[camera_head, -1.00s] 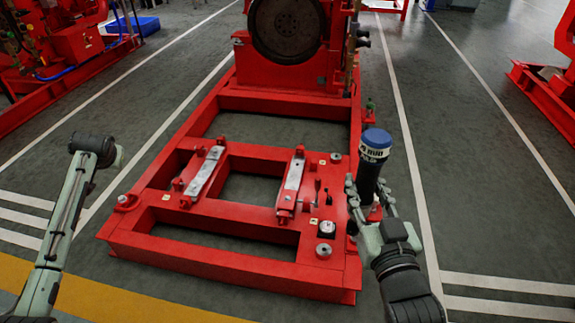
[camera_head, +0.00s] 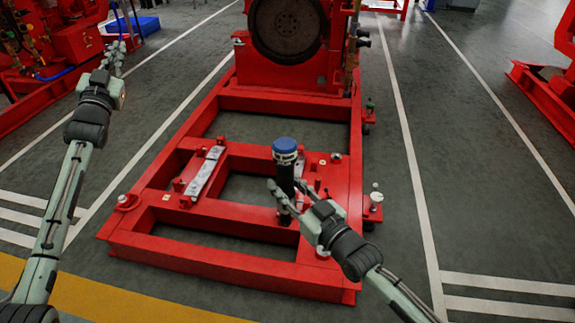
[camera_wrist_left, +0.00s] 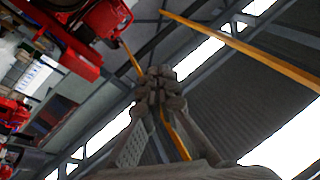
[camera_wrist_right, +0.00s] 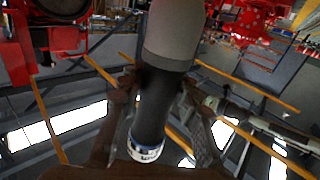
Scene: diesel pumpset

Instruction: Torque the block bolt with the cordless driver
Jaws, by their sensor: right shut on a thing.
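The cordless driver (camera_head: 285,168) is a dark upright cylinder with a blue cap and a white lettered band. My right gripper (camera_head: 287,187) is shut around its body and holds it over the right-hand block on the red frame. In the right wrist view the driver (camera_wrist_right: 168,35) passes between the fingers, its grey end towards the top. The driver and gripper hide most of that block, so I cannot tell the block bolt or whether the driver touches it. The left-hand grey block (camera_head: 207,172) lies uncovered on the frame. My left gripper (camera_head: 116,57) is raised at the far left, its fingertips together and empty (camera_wrist_left: 158,88).
The red base frame (camera_head: 200,258) has open gaps between its beams. The red engine with a dark flywheel (camera_head: 287,28) stands at its far end. A small red side stand (camera_head: 372,210) holds a pale upright piece.

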